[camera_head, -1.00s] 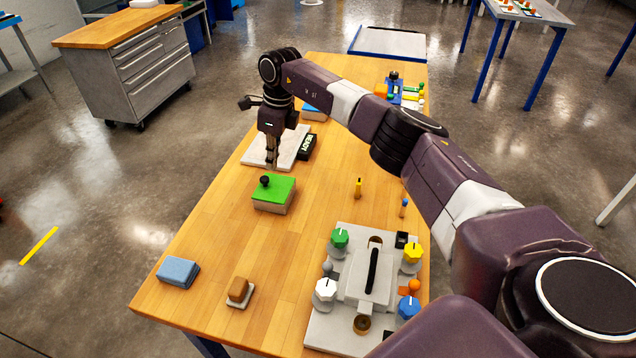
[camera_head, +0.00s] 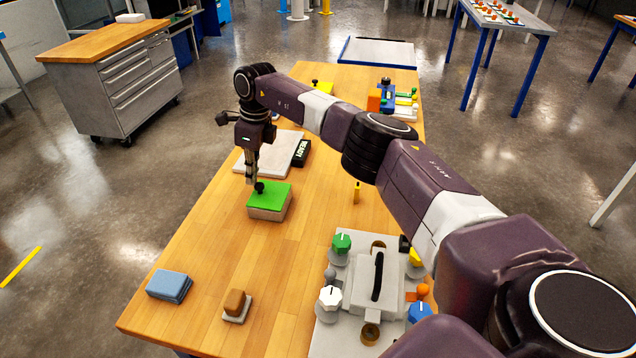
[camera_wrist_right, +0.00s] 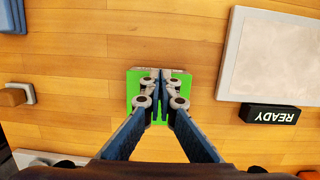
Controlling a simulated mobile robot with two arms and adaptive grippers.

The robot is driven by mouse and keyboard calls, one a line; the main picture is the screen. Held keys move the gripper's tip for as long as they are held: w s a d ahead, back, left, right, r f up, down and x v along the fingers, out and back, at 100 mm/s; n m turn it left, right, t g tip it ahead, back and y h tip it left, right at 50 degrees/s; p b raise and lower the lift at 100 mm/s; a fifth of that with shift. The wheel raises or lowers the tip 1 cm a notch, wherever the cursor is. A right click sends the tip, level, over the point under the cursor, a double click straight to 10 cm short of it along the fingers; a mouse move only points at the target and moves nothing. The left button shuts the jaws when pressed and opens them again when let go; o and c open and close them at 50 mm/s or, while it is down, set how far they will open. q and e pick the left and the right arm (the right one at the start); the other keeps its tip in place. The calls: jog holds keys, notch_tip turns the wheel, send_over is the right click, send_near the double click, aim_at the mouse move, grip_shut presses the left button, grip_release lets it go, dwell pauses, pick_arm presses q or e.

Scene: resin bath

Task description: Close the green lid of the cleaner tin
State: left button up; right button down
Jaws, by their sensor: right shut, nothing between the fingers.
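The cleaner tin (camera_head: 266,212) is a low, pale box on the wooden table, left of the middle. Its green lid (camera_head: 275,193) lies over the top and looks about flat; I cannot tell whether it is fully pressed down. In the right wrist view the shut fingers (camera_wrist_right: 161,72) cover the middle of the green lid (camera_wrist_right: 134,88). My left gripper is out of view.
A white board (camera_head: 270,154) with a black READY block (camera_head: 301,153) lies behind the tin. A grey panel with coloured knobs (camera_head: 350,285) stands front right. A blue sponge (camera_head: 169,285) and a brown-topped block (camera_head: 236,303) lie in front. The table between is clear.

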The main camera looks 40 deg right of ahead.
aim_at(261, 184)
dwell(0.4)
notch_tip(261, 184, up, 12)
jog(key=s+d, duration=0.1)
jog(key=shift+s+d, duration=0.2)
jog(key=shift+d, duration=0.05)
